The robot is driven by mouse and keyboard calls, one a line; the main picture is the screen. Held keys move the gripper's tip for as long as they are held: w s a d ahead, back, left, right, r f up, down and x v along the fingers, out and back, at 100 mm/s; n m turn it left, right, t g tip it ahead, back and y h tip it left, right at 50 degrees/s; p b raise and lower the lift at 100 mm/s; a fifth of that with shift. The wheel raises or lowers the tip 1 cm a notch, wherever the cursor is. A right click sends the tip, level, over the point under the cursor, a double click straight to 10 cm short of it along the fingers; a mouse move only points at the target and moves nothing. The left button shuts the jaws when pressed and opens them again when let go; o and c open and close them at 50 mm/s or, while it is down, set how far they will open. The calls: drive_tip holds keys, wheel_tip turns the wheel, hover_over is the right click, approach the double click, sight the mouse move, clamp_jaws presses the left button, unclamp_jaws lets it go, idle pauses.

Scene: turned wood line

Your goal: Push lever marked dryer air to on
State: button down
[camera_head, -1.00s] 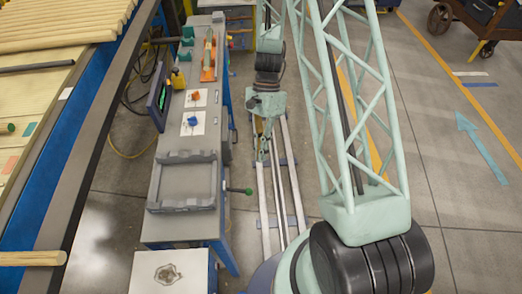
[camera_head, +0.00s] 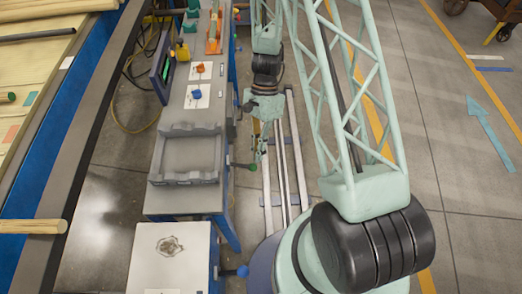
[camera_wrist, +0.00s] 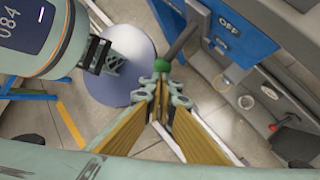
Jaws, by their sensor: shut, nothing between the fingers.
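A lever with a green knob (camera_head: 252,166) sticks out from the side of the blue-framed bench. In the wrist view its green knob (camera_wrist: 161,65) ends a grey rod rising toward a blue plate (camera_wrist: 232,28) with what looks like "OFF" on it. No "dryer air" marking is readable. My gripper (camera_wrist: 162,98) is shut and empty, its fingertips close to the knob; whether they touch cannot be told. In the head view my gripper (camera_head: 263,150) hangs beside the bench, just right of the knob.
A grey tray (camera_head: 160,178) sits on the bench. A blue-knobbed lever (camera_head: 242,271) sticks out from a white-topped cabinet (camera_head: 142,250) nearer me. A red-tipped control (camera_wrist: 273,127) shows in the wrist view. Open floor and rails lie right of the bench.

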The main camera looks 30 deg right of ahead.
idle(0.4)
wheel_tip(320, 180, down, 2)
drive_tip(key=shift+a+f+b, duration=0.1)
drive_tip(key=shift+a+b, duration=0.05)
drive_tip(key=shift+b, duration=0.2)
drive_tip(key=shift+r, duration=0.3)
drive_tip(key=shift+r+p, duration=0.5)
drive_tip(key=shift+p, duration=0.05)
drive_tip(key=shift+r, duration=0.1)
idle(0.5)
drive_tip(key=w+d+r+p, duration=0.4)
drive_tip(key=w+d+r, duration=0.1)
drive_tip(key=d+r, duration=0.3)
drive_tip(key=shift+r, duration=0.65)
